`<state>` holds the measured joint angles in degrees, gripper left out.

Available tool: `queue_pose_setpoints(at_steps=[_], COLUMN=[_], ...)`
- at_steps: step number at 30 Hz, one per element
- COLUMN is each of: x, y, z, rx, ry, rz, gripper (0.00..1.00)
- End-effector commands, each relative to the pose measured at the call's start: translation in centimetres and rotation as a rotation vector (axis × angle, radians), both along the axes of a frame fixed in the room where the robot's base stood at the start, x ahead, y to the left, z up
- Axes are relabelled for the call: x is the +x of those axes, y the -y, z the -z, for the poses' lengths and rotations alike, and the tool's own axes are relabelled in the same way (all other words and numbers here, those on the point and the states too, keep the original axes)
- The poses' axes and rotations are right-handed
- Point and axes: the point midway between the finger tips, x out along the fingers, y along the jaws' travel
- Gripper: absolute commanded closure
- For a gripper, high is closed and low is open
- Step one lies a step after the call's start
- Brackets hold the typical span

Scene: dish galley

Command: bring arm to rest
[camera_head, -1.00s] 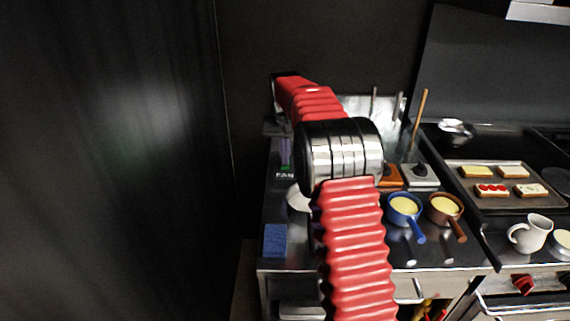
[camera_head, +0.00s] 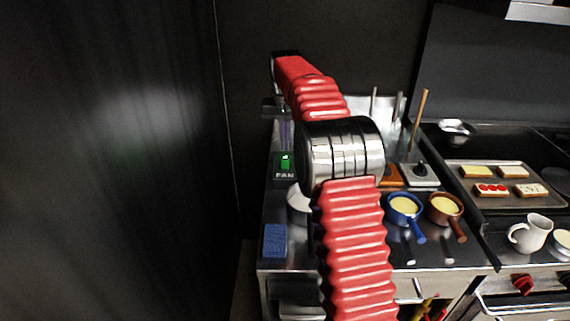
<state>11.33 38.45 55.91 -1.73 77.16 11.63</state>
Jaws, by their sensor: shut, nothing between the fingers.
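My red, ribbed arm rises through the middle of the head view, bends at a silver-and-black joint and reaches back to the left. My gripper (camera_head: 285,136) hangs at its far end, partly hidden by the arm. It points down just above the fan switch and looks apart from it. It is shut and holds nothing. The fan switch (camera_head: 285,161) shows bright green on a dark box marked FAN.
A blue sponge (camera_head: 275,240) lies at the counter's front left. A blue pan (camera_head: 405,207) and a brown pan (camera_head: 445,207) stand right of my arm. Further right are a tray (camera_head: 480,205) of toasts and a white jug (camera_head: 531,233). A dark wall closes the left.

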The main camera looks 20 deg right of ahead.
Motion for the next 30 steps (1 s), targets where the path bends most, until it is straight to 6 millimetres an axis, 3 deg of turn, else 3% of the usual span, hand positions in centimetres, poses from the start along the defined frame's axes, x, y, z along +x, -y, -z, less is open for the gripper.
queue_pose_setpoints(at_steps=[6, 23, 30], x=[0.0, 0.4, -0.8], y=[0.0, 0.1, -0.3], z=[-0.9, -0.9, 3.3], rx=[0.000, -0.006, 0.001], ry=[0.000, 0.017, -0.019], rz=[0.000, -0.017, -0.058], gripper=[1.00, 1.00, 1.00])
